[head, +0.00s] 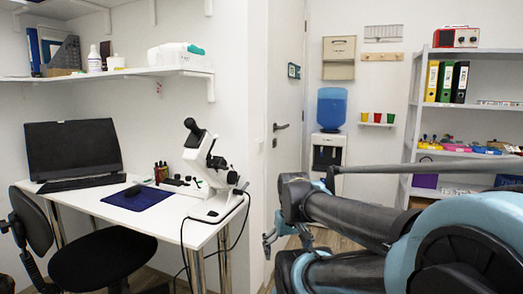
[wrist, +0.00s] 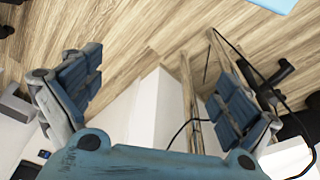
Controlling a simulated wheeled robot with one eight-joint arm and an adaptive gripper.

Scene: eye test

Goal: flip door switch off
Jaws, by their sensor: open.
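A small dark panel with a pale face (head: 294,71), possibly the door switch, is mounted above and right of the door handle (head: 281,127). It is too small to tell its setting, or whether it sits on the white door (head: 290,170) or the wall beside it. My gripper (head: 269,243) is low in front of the door, well below the panel and apart from it, partly hidden by my arm. In the wrist view my gripper (wrist: 158,95) is open and empty, its two blue-grey fingers wide apart. The panel does not show there.
A white desk (head: 185,215) with a microscope (head: 208,165) and a black chair (head: 100,258) stand at left. A water dispenser (head: 329,135) and a shelf unit (head: 412,125) are at the back right. The wrist view shows wood floor (wrist: 140,35) and a black cable (wrist: 245,60).

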